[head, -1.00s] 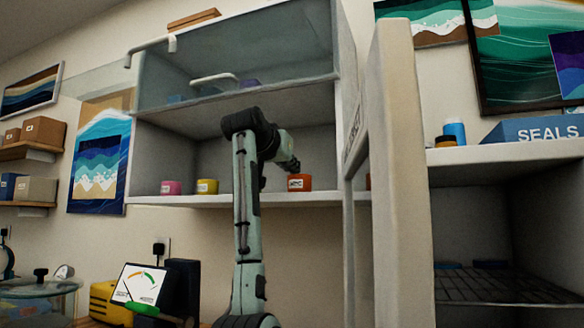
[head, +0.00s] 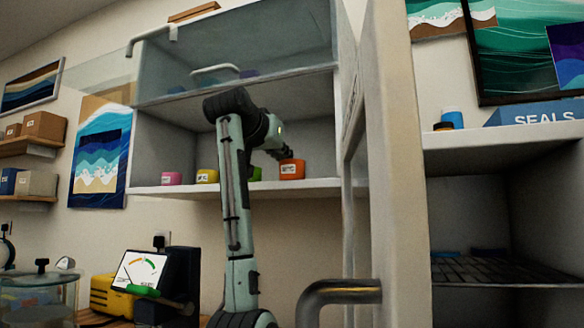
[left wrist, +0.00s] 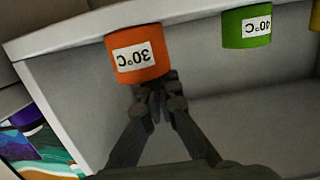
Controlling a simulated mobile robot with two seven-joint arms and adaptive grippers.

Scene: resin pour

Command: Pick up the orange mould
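The orange mould (head: 291,170), with a white label, stands on the white shelf (head: 300,188) of the wall cabinet, at the right end of the row. In the left wrist view the orange mould (left wrist: 137,55) appears upside down, with a 30°C label. My left gripper (head: 284,153) is close to its upper part in the head view. In the left wrist view the fingers (left wrist: 158,92) come together at the mould's upper edge, with nothing visible held between them. Whether they touch the mould is unclear. My right gripper is out of view.
A green mould (left wrist: 246,27) stands beside the orange one, with yellow (head: 207,177) and pink (head: 172,179) moulds further left. The cabinet's glass flap (head: 240,45) is raised above. A tall pale panel (head: 396,170) with a metal handle (head: 340,290) stands to the right.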

